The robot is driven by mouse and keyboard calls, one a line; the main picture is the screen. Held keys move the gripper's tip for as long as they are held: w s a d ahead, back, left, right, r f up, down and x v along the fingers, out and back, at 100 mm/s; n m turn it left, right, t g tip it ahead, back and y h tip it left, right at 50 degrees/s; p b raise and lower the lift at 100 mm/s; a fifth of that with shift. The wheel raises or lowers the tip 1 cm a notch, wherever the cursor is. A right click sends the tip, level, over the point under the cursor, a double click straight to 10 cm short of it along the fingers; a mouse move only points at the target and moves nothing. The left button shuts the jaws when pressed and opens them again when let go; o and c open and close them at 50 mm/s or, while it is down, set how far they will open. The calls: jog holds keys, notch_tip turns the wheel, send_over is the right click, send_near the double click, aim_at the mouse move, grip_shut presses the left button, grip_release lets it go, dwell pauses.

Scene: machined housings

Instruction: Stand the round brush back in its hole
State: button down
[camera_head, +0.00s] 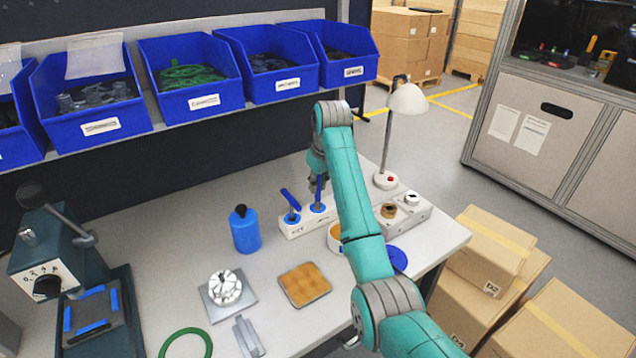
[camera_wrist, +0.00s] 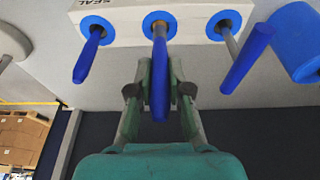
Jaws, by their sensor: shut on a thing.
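A white block (camera_head: 300,224) labelled SEAL has blue-ringed holes; it also shows in the wrist view (camera_wrist: 122,30). My gripper (camera_head: 318,184) is above it, and its fingers (camera_wrist: 160,82) are shut on a blue-handled brush (camera_wrist: 160,100). The held brush (camera_head: 319,192) is about upright, with its tan lower end at the middle hole (camera_wrist: 160,24). I cannot tell how deep it sits.
A blue bottle (camera_head: 245,232) stands close left of the block. A white lamp (camera_head: 386,180) and a grey block with knobs (camera_head: 410,213) are to the right. Blue bins (camera_head: 205,98) hang on a shelf behind. A tan square plate (camera_head: 304,285) lies in front.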

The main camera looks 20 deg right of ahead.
jog(key=c, duration=1)
grip_release()
